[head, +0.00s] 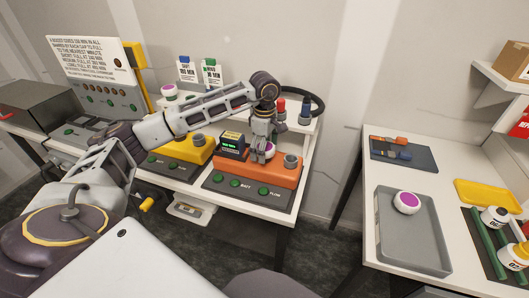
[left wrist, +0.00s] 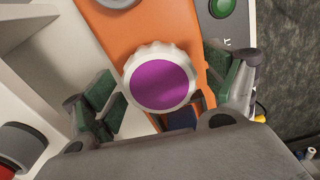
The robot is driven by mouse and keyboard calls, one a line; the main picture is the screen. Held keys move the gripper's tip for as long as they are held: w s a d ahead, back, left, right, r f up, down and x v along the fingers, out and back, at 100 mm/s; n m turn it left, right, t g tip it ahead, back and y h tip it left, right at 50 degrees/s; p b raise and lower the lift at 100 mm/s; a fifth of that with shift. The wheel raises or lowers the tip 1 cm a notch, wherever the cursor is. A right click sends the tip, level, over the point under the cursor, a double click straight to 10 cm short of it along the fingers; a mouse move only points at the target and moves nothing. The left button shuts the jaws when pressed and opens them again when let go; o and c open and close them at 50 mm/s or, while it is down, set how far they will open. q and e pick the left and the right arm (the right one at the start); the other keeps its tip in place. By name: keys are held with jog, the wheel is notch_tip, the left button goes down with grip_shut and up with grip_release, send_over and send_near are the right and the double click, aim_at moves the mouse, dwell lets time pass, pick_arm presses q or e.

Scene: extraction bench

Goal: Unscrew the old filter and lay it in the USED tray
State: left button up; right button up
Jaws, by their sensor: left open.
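A white, ribbed filter with a purple top (head: 270,149) sits on the orange unit (head: 283,172) on the bench. It also shows large in the left wrist view (left wrist: 160,82). My left gripper (head: 262,150) is over the orange unit, pointing down, with its fingers apart on either side of this filter. A clear gap shows between the filter and each finger. A similar purple-topped filter (head: 407,202) lies in a grey tray (head: 418,257) on the right-hand table; no label is readable on this tray. My right gripper is not in view.
A yellow unit (head: 185,148) stands left of the orange one, and another purple-topped piece (head: 168,89) is behind it. Red and dark bottles (head: 281,107) stand close behind my gripper. A floor gap separates the two tables. The grey tray has free room around its filter.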

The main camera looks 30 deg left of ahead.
pick_arm(q)
jog(key=shift+m, duration=0.9)
jog(key=shift+f+m+b, duration=0.1)
jog(key=shift+m+b, duration=0.25)
jog(key=shift+m, duration=0.95)
jog(key=shift+d+m+b, duration=0.1)
jog(key=shift+m+b, duration=0.2)
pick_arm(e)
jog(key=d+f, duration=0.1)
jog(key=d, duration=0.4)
pick_arm(q)
jog(key=shift+m, duration=1.1)
jog(key=shift+b, duration=0.35)
jog(key=shift+m, duration=1.4)
jog(key=shift+m+b, duration=0.4)
jog(key=shift+m, duration=1.2)
jog(key=shift+m+b, duration=0.5)
jog(key=shift+m, duration=1.4)
jog(key=shift+m+b, duration=0.55)
jog(key=shift+m, duration=1.55)
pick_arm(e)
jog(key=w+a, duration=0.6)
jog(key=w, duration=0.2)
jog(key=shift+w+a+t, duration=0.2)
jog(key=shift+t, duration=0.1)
